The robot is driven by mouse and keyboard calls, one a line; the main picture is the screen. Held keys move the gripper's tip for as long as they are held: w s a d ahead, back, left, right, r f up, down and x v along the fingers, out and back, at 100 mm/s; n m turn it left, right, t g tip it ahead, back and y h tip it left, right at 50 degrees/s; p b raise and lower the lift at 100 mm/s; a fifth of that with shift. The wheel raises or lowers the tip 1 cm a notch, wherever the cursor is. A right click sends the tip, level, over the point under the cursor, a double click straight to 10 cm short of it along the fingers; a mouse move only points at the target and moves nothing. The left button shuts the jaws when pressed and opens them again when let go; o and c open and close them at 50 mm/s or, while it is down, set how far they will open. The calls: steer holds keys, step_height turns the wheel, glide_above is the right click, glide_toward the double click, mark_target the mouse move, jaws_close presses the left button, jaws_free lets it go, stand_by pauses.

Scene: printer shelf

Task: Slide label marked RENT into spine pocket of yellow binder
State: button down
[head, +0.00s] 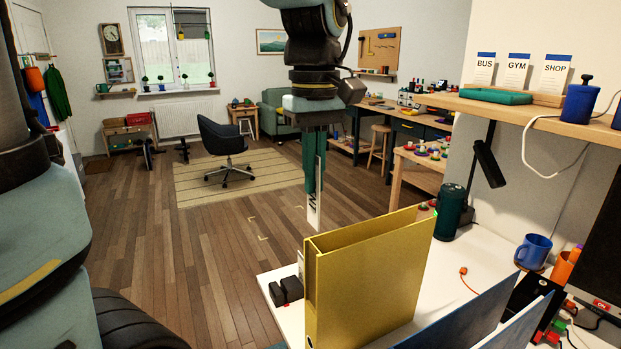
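The yellow binder (375,280) stands upright on the white desk, its narrow edge toward the lower left; I cannot make out a spine pocket from this angle. My gripper (311,190) points down, with its green fingers shut on a narrow white label (315,218). The label hangs upright below the fingertips, with dark sideways lettering partly hidden by the fingers, so I cannot read the full word. In the picture, the label's lower end is just above the binder's top left corner. I cannot tell the depth between them.
Labels marked BUS (485,70), GYM (516,72) and SHOP (555,73) stand on the wooden shelf (500,108). Blue binders (515,315) are right of the yellow one. Small black objects (286,290) sit at its left. A dark green canister (449,212) stands behind.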

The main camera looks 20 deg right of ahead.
mark_target(313, 226)
steer(key=shift+w+f+b, duration=0.15)
steer(key=shift+f+b, duration=0.1)
steer(key=shift+b, duration=0.05)
step_height(313, 226, down, 4)
steer(key=b, duration=0.3)
steer(key=shift+r, duration=0.25)
steer(key=shift+r, duration=0.1)
steer(key=shift+f+b, duration=2.1)
steer(key=shift+f, duration=1.45)
stand_by(1.0)
steer(key=c, duration=0.5)
jaws_free()
stand_by(0.4)
steer(key=shift+r, duration=0.1)
